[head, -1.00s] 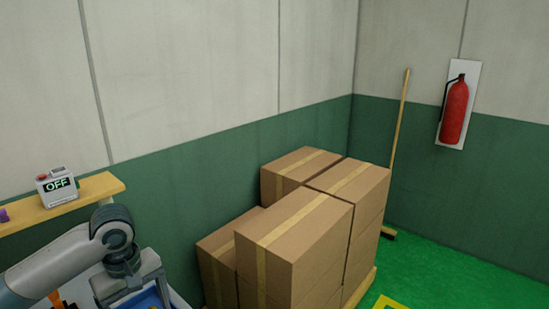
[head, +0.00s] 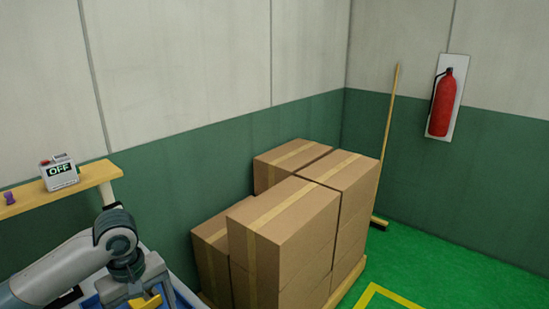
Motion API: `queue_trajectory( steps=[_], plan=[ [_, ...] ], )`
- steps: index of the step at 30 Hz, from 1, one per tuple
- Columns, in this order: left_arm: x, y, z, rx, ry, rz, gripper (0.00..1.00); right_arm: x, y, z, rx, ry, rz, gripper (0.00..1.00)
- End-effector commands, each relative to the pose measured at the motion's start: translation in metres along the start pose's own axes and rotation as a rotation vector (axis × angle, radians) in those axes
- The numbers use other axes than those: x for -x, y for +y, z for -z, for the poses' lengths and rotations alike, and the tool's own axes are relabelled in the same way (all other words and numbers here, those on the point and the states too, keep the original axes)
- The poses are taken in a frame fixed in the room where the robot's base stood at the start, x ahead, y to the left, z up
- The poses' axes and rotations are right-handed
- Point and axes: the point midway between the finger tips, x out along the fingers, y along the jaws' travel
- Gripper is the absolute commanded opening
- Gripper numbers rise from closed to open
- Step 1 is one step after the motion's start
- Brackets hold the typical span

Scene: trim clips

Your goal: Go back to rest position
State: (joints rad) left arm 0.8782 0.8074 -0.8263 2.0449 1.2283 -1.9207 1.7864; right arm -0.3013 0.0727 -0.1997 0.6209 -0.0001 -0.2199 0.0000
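My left arm comes in from the lower left. Its gripper (head: 147,297) points down at the bottom edge of the picture, over a blue bin (head: 92,301). The fingertips are cut off or hidden, so I cannot tell whether it is open or shut. A yellow piece (head: 150,302) shows right at the gripper. I cannot tell whether it is held or lies in the bin below. My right gripper is out of view.
A wooden shelf (head: 97,174) on the left wall bears a box marked OFF (head: 59,173) and a small purple piece (head: 9,198). Stacked cartons (head: 285,230) stand beyond my gripper. A broom (head: 389,140) and a fire extinguisher (head: 441,103) are farther back. Green floor (head: 440,265) is clear at right.

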Motion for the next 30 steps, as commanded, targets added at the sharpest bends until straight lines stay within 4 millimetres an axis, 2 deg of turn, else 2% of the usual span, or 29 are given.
queue_trajectory(
  steps=[8,14,24,30],
  plan=[
    [-0.026,0.010,-0.021,-0.116,-0.009,-0.043,0.81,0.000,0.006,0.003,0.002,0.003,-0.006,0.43],
    [-0.054,0.019,-0.047,-0.243,-0.015,-0.095,0.81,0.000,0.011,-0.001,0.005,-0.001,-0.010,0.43],
    [-0.115,0.030,-0.114,-0.522,0.004,-0.249,0.81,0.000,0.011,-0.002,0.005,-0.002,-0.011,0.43],
    [-0.145,0.022,-0.150,-0.650,0.049,-0.326,0.81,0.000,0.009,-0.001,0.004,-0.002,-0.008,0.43]
  ],
)
